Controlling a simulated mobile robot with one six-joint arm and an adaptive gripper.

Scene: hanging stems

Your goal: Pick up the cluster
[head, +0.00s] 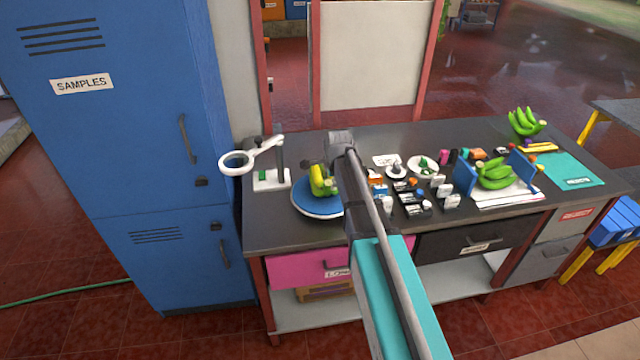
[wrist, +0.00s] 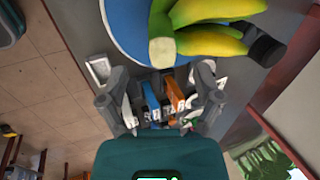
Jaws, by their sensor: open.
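A yellow-green banana cluster (head: 318,183) sits on a round blue plate (head: 308,207) near the left part of the dark counter. My arm hides part of both in the head view. In the wrist view the cluster (wrist: 200,20) fills the top, cut off by the frame edge, with its pale cut stem end facing my gripper. The blue plate (wrist: 125,25) shows beneath it. My gripper (wrist: 161,82) is open, its two fingers apart with nothing held. The cluster lies beyond the fingertips in the wrist view. The fingers cannot be made out in the head view.
Green bananas (head: 494,177) sit between blue upright panels, and another green bunch (head: 525,122) stands at the far right. A ring magnifier (head: 237,162) on a stand is left of the plate. Small boxes (head: 412,196) crowd the counter right of my arm. A blue cabinet (head: 130,130) stands left.

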